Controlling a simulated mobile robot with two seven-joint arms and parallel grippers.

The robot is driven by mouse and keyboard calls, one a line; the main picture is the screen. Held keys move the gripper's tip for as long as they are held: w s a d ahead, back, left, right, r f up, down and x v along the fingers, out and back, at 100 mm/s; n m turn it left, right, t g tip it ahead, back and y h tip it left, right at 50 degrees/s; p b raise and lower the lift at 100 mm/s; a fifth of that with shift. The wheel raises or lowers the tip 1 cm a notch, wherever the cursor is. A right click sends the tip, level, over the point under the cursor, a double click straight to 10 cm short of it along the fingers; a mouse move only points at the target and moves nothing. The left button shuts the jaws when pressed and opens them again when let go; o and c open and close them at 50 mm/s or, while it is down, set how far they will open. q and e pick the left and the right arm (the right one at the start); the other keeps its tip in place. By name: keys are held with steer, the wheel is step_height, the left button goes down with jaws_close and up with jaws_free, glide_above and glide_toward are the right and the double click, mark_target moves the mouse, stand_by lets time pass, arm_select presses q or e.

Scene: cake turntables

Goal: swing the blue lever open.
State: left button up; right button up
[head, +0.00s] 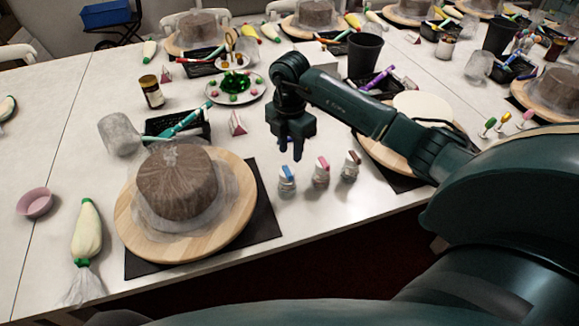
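A small clear jar (287,186) with a blue top (286,171) stands on the white table near its front edge. The blue top is the only small blue part near my gripper that could be the blue lever; its exact position is too small to tell. My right gripper (291,153) points down just above and behind this jar. Its two fingers look slightly apart, with nothing between them. I cannot see any contact with the blue top. My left gripper is not in view.
Similar jars with a pink top (321,172) and a brown top (350,167) stand close on the right. A brown cake (177,183) sits on a wooden turntable (140,237) at left. A plate of decorations (252,91) lies behind. My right arm covers the right side.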

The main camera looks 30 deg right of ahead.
mark_target(290, 175)
step_height(290, 175, down, 8)
steer(key=shift+r+p, duration=0.1)
steer(key=shift+p, duration=0.2)
steer(key=shift+c, duration=0.2)
jaws_close()
